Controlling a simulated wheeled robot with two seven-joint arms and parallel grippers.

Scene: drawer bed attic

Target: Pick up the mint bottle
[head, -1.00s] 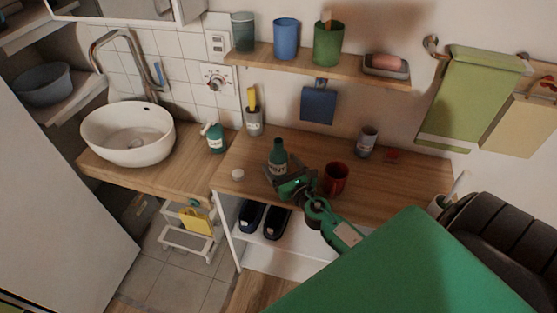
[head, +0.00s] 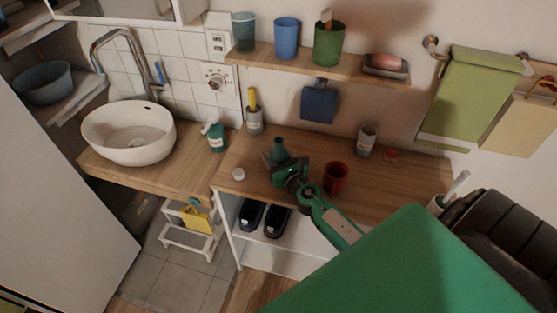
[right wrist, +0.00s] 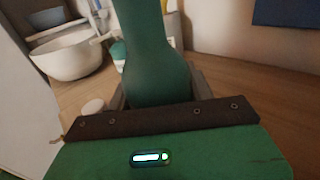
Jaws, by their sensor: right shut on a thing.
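The mint bottle (head: 279,147) is dark green with a narrow neck and stands upright on the wooden counter; my right gripper hides its lower part in the head view. My right gripper (head: 277,163) is shut on the bottle's body. In the right wrist view the bottle (right wrist: 150,60) rises between the fingers, its neck cut off at the top edge. I cannot tell whether its base touches the counter. My left gripper is not in view.
A red cup (head: 336,178) stands just right of my right gripper. A white round lid (head: 238,174) lies to the left. A grey cup (head: 366,141) stands behind, and a shelf (head: 300,64) with cups hangs above.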

